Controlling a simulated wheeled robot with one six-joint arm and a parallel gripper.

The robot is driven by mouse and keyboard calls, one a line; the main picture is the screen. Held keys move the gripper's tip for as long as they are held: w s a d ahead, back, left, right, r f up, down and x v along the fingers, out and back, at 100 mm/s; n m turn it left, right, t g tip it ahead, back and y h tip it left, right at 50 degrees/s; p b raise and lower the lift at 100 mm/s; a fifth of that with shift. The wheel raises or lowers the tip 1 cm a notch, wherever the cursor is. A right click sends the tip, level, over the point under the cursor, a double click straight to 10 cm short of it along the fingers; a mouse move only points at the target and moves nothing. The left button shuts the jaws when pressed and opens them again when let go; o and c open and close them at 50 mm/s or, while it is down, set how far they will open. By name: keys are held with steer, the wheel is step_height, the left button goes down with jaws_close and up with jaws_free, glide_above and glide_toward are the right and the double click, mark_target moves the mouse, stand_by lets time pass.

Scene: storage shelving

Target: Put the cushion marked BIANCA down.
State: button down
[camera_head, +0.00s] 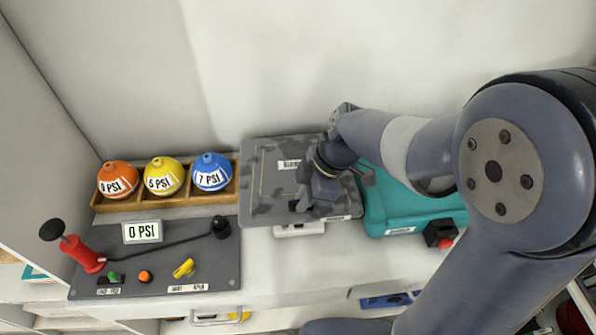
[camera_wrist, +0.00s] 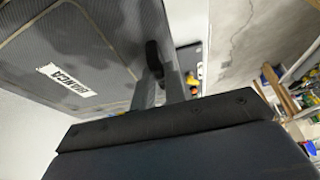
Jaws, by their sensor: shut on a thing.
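The cushion marked BIANCA (camera_head: 268,160) is a flat, square, grey camouflage-patterned pad with a white label. In the wrist view the cushion (camera_wrist: 105,50) fills the upper left, and its label reads BIANCA. My gripper (camera_head: 303,200) is shut on the cushion near its front right part. A small white device (camera_head: 299,230) shows partly under the cushion's front edge. I cannot tell whether the cushion touches it or hangs just above it.
Left of the cushion, a wooden tray (camera_head: 142,204) holds orange, yellow and blue PSI balls. In front is a grey pump panel (camera_head: 160,262) with a 0 PSI display. A teal case (camera_head: 400,212) stands right of the cushion, partly behind my arm. White counter shows between panel and case.

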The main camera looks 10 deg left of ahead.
steer(key=p, duration=0.3)
glide_toward(291, 172)
steer(key=x, duration=0.5)
step_height(291, 172, down, 3)
steer(key=shift+a+r, duration=0.1)
steer(key=shift+r, duration=0.1)
step_height(291, 172, down, 4)
steer(key=shift+r+p, duration=0.15)
steer(key=shift+p, duration=0.6)
steer(key=shift+w+f+p, duration=0.2)
steer(key=shift+f+p, duration=0.15)
steer(key=shift+f, duration=0.15)
steer(key=shift+f+b, duration=0.15)
steer(key=shift+b, duration=0.2)
steer(key=c, duration=1.5)
jaws_free()
steer(key=shift+o, duration=0.2)
steer(key=b+v, duration=0.1)
steer(key=v, duration=1.1)
steer(key=shift+r, duration=0.2)
